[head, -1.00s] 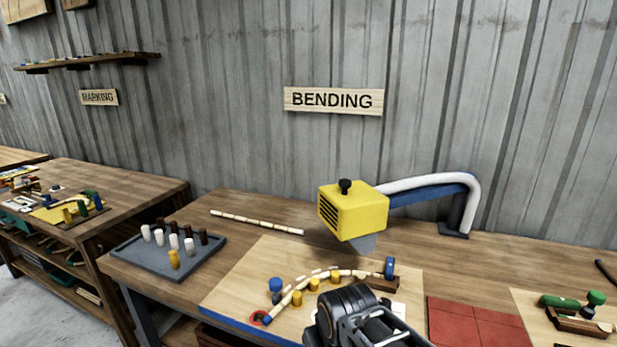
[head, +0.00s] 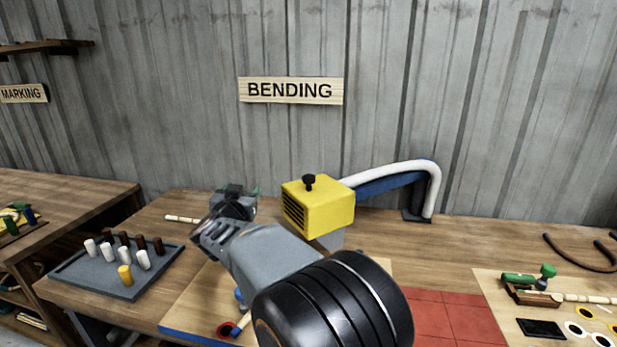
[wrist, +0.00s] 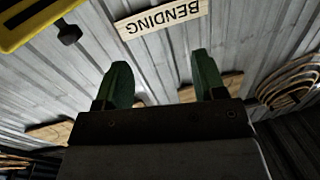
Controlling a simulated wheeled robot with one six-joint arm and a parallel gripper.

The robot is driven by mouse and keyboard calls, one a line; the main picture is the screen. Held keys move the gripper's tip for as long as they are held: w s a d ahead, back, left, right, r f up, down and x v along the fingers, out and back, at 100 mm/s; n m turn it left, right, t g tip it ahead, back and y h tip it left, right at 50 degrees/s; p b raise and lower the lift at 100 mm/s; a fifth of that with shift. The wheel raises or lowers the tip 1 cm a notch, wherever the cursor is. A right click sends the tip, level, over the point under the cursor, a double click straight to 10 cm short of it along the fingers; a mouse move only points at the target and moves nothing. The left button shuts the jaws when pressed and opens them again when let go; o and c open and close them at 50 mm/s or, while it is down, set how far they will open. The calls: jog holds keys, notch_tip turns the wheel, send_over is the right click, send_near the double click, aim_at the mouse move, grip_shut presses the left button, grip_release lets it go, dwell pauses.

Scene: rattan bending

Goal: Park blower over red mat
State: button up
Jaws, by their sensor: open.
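The blower is a yellow box (head: 318,207) with a black knob on top and a grey nozzle below. It hangs on a white and blue arm (head: 390,178) over the wooden bending board. The red mat (head: 455,318) lies on the bench to the right of the blower, partly hidden by my arm. My gripper (head: 235,200) is raised to the left of the blower, apart from it. In the wrist view my gripper (wrist: 153,85) has its two green fingers spread with nothing between them. The blower's yellow edge and knob (wrist: 68,32) show at the upper left there.
A grey tray of pegs (head: 122,275) stands at the left of the bench. A board (head: 495,290) with a green clamp lies to the right of the mat. My arm hides most of the bending board (head: 190,310). The bench behind the mat is clear.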

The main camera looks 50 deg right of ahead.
aim_at(306, 179)
jog(key=s+d+m+g+h, duration=0.45)
jog(key=d+g, duration=0.25)
jog(key=g, duration=0.2)
jog(key=shift+m, duration=0.45)
jog(key=d, duration=0.4)
jog(key=d+p, duration=0.1)
jog(key=d, duration=0.3)
jog(key=d+f, duration=0.1)
jog(key=d, duration=0.4)
jog(key=shift+w+d+p, duration=0.1)
jog(key=shift+w+p, duration=0.3)
jog(key=c, duration=1.1)
jog(key=shift+s, duration=0.15)
grip_shut()
